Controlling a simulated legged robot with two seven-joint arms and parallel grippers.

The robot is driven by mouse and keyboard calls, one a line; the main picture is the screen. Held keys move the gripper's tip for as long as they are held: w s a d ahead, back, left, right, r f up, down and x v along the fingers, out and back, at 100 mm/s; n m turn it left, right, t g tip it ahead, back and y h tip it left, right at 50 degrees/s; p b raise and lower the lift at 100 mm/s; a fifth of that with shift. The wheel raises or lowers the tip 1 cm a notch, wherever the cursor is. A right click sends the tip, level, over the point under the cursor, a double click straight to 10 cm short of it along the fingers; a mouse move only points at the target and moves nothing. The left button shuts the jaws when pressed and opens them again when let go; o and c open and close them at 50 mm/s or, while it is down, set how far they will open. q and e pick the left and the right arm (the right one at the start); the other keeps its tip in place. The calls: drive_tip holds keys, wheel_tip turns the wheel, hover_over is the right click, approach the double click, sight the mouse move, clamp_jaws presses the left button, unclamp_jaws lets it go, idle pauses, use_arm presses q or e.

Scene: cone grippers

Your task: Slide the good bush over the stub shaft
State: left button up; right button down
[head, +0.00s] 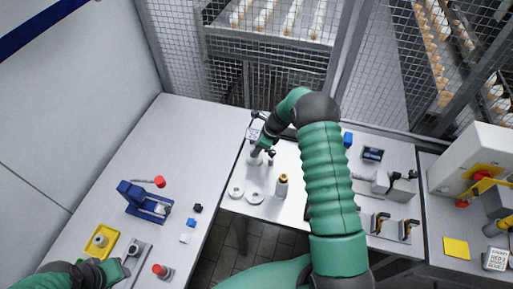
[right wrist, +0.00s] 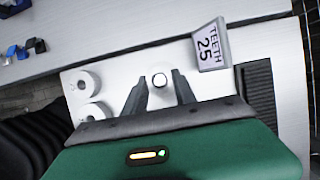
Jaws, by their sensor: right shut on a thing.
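My right gripper (head: 263,150) points down over the far part of the white board. In the right wrist view its two dark fingers (right wrist: 160,88) stand on either side of a pale round piece (right wrist: 160,80), which I take for the bush. This piece has a bright round top with a dark rim. I cannot tell whether it sits around the stub shaft. Two white rings with holes lie flat to the left, one (right wrist: 89,81) above the other (right wrist: 94,111); the head view shows them (head: 236,191) (head: 255,196) nearer me. My left gripper (head: 113,270) is low at the left; its fingers are unclear.
A "TEETH 25" sign (right wrist: 210,45) stands close beside the right fingers. An orange-topped bottle (head: 282,186) stands on the board. The left table holds a yellow tray (head: 88,252), a blue stand (head: 145,205) and small blocks (head: 191,223). A gap separates the tables.

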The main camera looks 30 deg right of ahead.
drive_tip(key=shift+f+b, duration=0.6)
drive_tip(key=shift+f, duration=0.4)
drive_tip(key=c, duration=0.9)
unclamp_jaws()
drive_tip(key=shift+r, duration=0.1)
drive_tip(key=b+v, duration=0.2)
drive_tip(key=v, duration=1.4)
drive_tip(key=shift+s+d+r, duration=0.1)
drive_tip(key=shift+d+r, duration=0.05)
drive_tip(key=shift+r, duration=0.15)
